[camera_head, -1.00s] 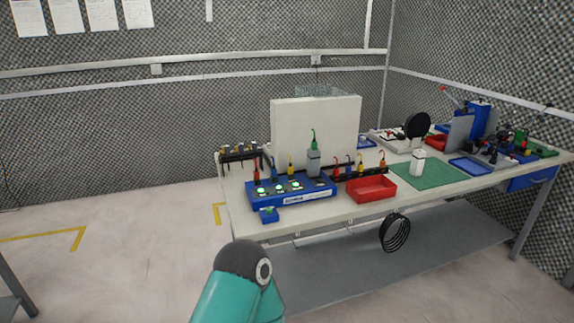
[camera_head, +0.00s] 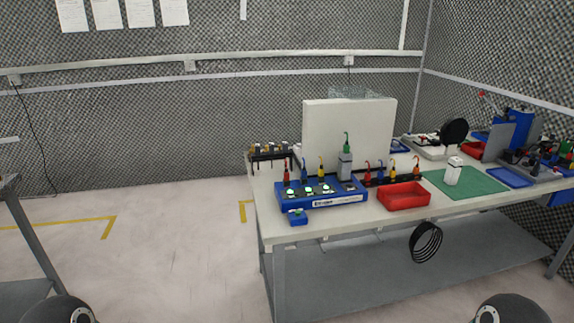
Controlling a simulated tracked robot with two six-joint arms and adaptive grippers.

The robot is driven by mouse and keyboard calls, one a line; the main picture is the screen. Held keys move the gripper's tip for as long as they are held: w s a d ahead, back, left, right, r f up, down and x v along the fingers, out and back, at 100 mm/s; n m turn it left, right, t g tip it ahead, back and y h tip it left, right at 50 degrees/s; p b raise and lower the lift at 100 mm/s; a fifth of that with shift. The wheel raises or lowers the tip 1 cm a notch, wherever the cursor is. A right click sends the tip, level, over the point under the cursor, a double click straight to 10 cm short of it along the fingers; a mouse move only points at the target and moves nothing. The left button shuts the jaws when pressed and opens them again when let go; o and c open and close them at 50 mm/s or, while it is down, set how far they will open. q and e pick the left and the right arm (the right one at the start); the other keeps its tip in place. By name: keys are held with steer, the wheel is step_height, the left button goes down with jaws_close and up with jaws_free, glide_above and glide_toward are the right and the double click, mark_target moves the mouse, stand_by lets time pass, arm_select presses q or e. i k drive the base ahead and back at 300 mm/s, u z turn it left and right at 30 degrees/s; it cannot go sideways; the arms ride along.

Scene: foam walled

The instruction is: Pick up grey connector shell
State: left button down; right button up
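A grey upright block (camera_head: 345,166) with a green hooked piece on top stands at the right end of the blue fixture (camera_head: 335,200) on the table. It is the thing most like a grey connector shell, but it is too small to be sure. Coloured hooked pieces stand along the fixture, which has several lit green spots. Neither of my grippers shows. Only dark rounded parts of my arms show at the bottom left and bottom right corners, well short of the table.
A red tray (camera_head: 404,196) sits right of the fixture, with a green mat (camera_head: 481,183) and a white bottle (camera_head: 453,171) beyond. A white panel (camera_head: 348,130) stands behind. A black coil (camera_head: 426,242) hangs below the table's front edge. Open floor lies left.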

mark_target(346, 160)
steer(key=u, duration=0.3)
steer(key=i, duration=1)
steer(key=z, duration=0.15)
steer(key=k, duration=0.9)
steer(key=u, duration=0.15)
steer(key=i, duration=0.9)
